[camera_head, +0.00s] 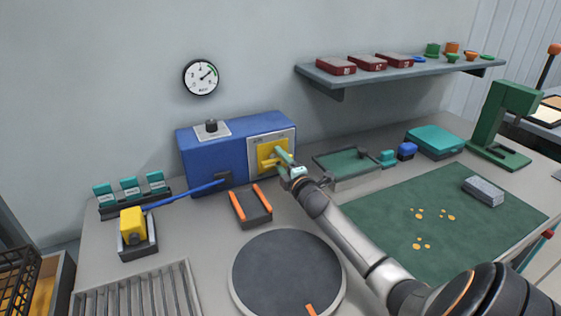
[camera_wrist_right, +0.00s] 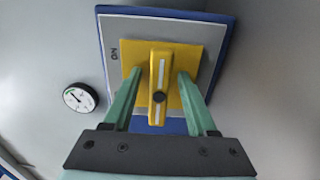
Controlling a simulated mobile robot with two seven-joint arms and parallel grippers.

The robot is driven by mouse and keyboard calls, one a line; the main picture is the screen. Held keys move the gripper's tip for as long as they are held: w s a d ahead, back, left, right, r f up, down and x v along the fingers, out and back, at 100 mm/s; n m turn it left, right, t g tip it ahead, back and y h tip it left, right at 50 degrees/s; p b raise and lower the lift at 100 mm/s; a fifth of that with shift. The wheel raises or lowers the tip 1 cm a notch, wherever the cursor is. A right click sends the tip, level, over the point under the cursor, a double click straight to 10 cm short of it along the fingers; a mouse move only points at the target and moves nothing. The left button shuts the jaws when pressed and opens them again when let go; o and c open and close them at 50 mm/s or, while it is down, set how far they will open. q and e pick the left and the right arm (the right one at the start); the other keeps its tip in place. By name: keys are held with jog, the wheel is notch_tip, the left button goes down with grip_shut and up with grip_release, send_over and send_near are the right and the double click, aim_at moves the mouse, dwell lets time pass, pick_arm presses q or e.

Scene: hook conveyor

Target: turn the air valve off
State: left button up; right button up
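The air valve is a yellow handle (camera_wrist_right: 160,85) with a white stripe and a dark round centre, on a yellow plate (camera_wrist_right: 132,55) with a grey surround. It is on the front of a blue box (camera_head: 213,161) against the wall. In the wrist view the stripe runs up and down, and a small label like "ON" (camera_wrist_right: 113,52) sits to the left. My right gripper (camera_wrist_right: 160,74) is open, with one green finger on each side of the handle and visible gaps. In the head view, the right gripper (camera_head: 283,157) partly covers the valve. My left gripper is not in view.
A pressure gauge (camera_head: 201,77) hangs on the wall above, its needle pointing up-right. A black tray (camera_head: 250,206) with orange edges and a round dark turntable (camera_head: 275,265) lie in front.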

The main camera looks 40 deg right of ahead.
jog(key=shift+s, duration=0.1)
jog(key=v, duration=1.2)
jog(key=shift+s, duration=0.2)
dwell(0.4)
